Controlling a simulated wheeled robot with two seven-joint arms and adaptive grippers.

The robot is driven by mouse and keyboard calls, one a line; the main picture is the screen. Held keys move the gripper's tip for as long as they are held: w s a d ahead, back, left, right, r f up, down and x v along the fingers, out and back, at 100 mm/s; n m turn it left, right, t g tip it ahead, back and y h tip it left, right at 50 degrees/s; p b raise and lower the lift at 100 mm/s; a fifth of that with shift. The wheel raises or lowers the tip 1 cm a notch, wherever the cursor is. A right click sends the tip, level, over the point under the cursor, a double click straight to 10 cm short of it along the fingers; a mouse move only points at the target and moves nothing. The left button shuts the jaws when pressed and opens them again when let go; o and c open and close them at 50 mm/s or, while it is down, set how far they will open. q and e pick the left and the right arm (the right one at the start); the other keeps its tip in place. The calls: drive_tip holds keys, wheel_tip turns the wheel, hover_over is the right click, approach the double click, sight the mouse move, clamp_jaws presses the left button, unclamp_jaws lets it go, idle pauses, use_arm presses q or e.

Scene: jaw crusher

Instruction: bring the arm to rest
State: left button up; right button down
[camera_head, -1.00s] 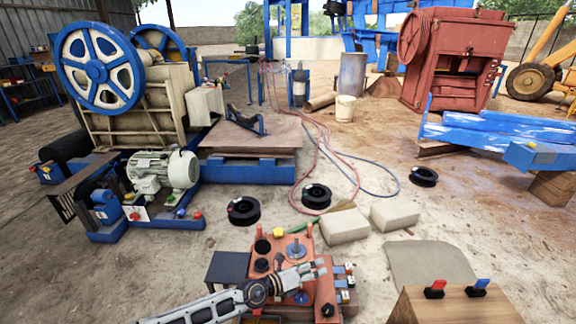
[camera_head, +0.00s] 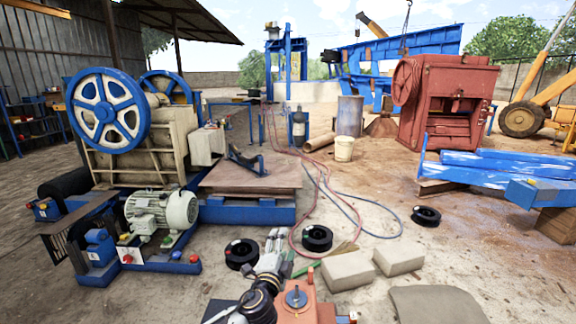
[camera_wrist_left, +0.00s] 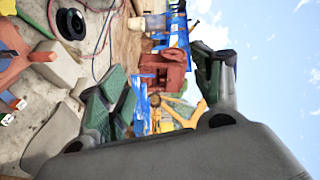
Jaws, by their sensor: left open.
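My left arm enters at the bottom of the head view, with its left gripper (camera_head: 278,245) pointing up and away from me. The gripper stands just above and left of the orange unit (camera_head: 312,305), whose lower part is cut off by the frame. In the left wrist view the left gripper (camera_wrist_left: 160,88) has its two green-padded fingers wide apart, with nothing between them. My right gripper is in neither view.
Two pale blocks (camera_head: 347,271) and black reels (camera_head: 317,238) lie on the ground ahead. A grey motor (camera_head: 162,212) and the crusher with blue wheels (camera_head: 108,108) stand left. A red machine (camera_head: 440,105) stands back right.

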use_arm(q)
drive_tip(key=s+a+f+n+g+y, duration=0.1)
drive_tip(key=s+a+f+n+g, duration=0.4)
drive_tip(key=s+a+f+n, duration=0.5)
drive_tip(key=s+a+f+n+g, duration=0.3)
drive_tip(key=s+f+n+g, duration=0.15)
drive_tip(key=s+f, duration=0.65)
drive_tip(key=s+f+g, duration=0.1)
drive_tip(key=s+f, duration=0.2)
drive_tip(key=s, duration=0.3)
drive_tip(key=s+f+g, duration=0.2)
drive_tip(key=s+f, duration=0.1)
drive_tip(key=s, duration=0.4)
drive_tip(key=shift+s+f+p, duration=0.25)
drive_tip(key=shift+f+p, duration=0.05)
drive_tip(key=shift+p, duration=0.1)
drive_tip(key=shift+f+p, duration=0.3)
drive_tip(key=shift+p, duration=0.45)
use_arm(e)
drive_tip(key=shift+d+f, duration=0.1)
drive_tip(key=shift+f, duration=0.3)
